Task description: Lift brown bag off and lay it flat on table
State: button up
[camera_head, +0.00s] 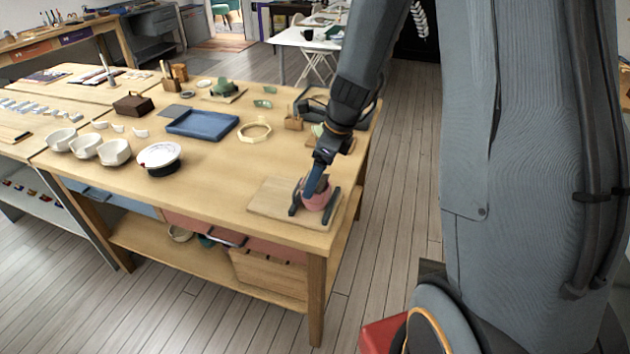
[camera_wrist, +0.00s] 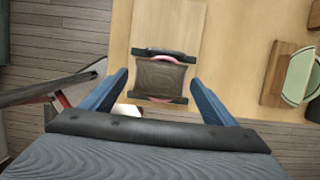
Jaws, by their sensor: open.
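The brown bag (camera_wrist: 160,76) shows in the wrist view as a dark brown rectangle. It lies over a pink bowl (camera_wrist: 182,57), between two black bars (camera_wrist: 158,98) at its near and far edges. The pink bowl (camera_head: 319,199) sits on a pale wooden board (camera_head: 268,196) at the near right corner of the table (camera_head: 215,183) in the head view. My gripper (camera_wrist: 160,78) is open, with one blue finger left and one right of the bag, apart from it in the picture. In the head view my gripper (camera_head: 313,190) points down at the bowl and hides the bag.
A blue tray (camera_head: 203,125), a pale ring (camera_head: 254,133) and a white round dish (camera_head: 159,156) stand farther left on the table. A wooden block with a green piece (camera_wrist: 298,74) lies right of the board in the wrist view. Bare tabletop lies left of the board.

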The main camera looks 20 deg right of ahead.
jog(key=shift+c, duration=0.3)
jog(key=c, duration=1.3)
